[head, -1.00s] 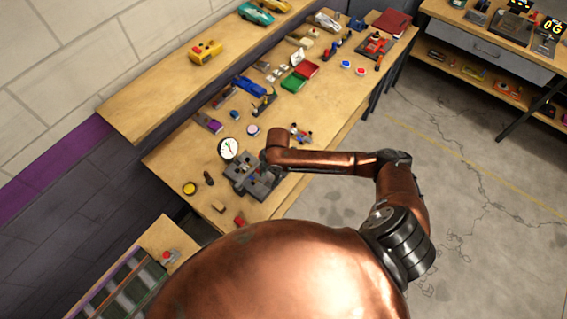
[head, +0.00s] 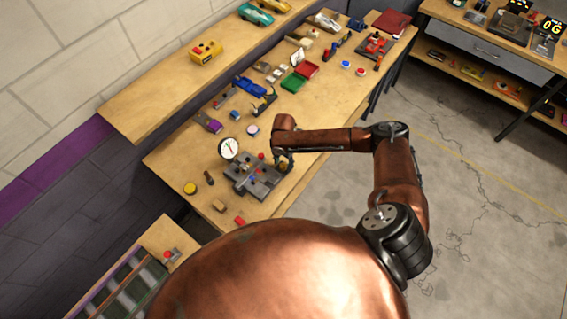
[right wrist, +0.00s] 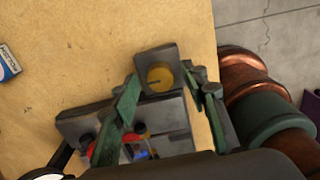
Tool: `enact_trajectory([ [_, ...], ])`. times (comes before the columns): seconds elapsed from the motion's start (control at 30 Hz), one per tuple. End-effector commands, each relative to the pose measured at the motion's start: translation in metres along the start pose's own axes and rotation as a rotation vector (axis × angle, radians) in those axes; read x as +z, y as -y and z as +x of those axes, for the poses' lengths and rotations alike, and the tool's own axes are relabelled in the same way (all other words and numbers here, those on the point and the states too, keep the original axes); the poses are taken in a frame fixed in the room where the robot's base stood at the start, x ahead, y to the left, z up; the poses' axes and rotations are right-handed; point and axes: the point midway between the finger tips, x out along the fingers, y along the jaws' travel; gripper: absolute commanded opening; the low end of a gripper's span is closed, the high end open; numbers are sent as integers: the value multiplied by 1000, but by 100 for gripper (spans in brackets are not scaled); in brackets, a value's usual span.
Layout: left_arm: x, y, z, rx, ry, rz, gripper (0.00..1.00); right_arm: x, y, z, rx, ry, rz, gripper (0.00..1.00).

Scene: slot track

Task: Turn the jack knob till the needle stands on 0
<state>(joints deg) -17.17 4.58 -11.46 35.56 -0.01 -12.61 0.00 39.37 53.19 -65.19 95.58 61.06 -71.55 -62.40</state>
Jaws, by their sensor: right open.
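The jack is a dark grey fixture (head: 243,181) on the bench, with a round white dial gauge (head: 229,148) at its far left. The needle's reading is too small to tell. In the right wrist view a round brass knob (right wrist: 160,77) sits on a grey block at the fixture's end. My right gripper (right wrist: 165,85) is open, its green-padded fingers on either side of the knob, with gaps showing. In the head view my right gripper (head: 284,163) is at the fixture's right end. My left gripper is out of view.
A yellow disc (head: 190,188), a dark peg and small blocks lie left of and in front of the fixture. Toy cars and parts crowd the bench behind. Red and blue pieces (right wrist: 135,150) stand on the fixture near the fingers.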

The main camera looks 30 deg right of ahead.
Motion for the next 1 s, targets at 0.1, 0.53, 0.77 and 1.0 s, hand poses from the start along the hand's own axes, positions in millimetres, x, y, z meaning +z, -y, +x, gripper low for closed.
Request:
enact_trajectory([
  [0.1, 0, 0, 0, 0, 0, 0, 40, 0, 0, 3, 0, 0, 0, 41],
  [0.53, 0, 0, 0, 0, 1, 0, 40, 0, 0, 3, 0, 0, 0, 24],
  [0.77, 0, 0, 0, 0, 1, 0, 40, 0, 0, 3, 0, 0, 0, 8],
  [1.0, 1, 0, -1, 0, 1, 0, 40, 0, 0, 2, 0, 0, 2, 0],
])
